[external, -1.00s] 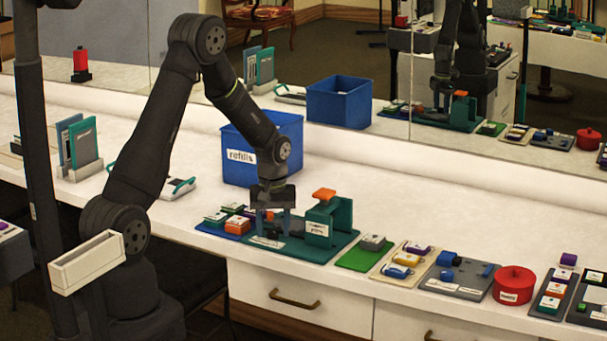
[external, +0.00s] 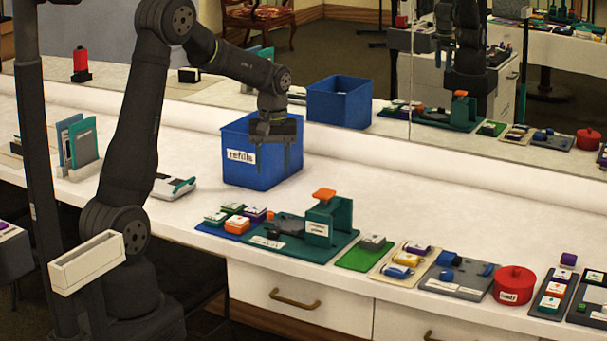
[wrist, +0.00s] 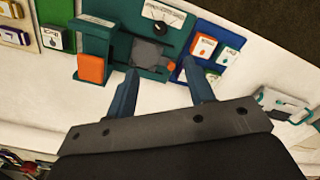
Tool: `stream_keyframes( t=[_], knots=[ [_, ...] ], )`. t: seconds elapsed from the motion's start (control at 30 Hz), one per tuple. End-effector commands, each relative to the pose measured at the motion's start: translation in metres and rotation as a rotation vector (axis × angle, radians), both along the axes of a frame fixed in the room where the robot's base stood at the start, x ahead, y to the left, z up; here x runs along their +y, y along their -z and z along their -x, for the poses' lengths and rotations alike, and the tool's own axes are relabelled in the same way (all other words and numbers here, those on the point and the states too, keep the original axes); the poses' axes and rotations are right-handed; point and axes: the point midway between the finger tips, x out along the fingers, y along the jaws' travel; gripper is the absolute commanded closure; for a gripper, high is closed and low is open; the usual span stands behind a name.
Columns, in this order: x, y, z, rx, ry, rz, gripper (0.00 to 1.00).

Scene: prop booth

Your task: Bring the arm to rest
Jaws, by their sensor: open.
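My gripper (external: 274,155) hangs in front of the blue refills bin (external: 236,170) in the external view, pointing down, above the counter. Its two fingers (wrist: 160,95) are spread apart in the wrist view with nothing between them. The teal press station (external: 330,222) with an orange lever top stands on its teal board, right of and below my gripper in the external view. The board also shows ahead of the fingertips in the wrist view (wrist: 184,20).
Left of the board is a blue tray (external: 221,233) with coloured blocks. To the right are a green mat (external: 352,259), a beige tray (external: 381,268), a grey tray (external: 455,291) and a red round tin (external: 514,285). A mirror lines the back. The counter's back right is clear.

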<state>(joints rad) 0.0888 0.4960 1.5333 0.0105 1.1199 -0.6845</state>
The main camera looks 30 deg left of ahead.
Motion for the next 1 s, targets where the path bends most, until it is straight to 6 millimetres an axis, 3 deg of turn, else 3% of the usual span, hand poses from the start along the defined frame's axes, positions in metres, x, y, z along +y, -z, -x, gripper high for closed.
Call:
stream_keyframes(
  t=[0.63, 0.77, 1.0],
  knots=[
    [0.000, -0.002, 0.000, 0.000, 0.000, 0.000, 0.51],
    [0.000, 0.012, 0.000, 0.003, 0.000, -0.001, 0.51],
    [0.001, 0.059, 0.001, 0.004, 0.000, -0.001, 0.51]
  ],
)
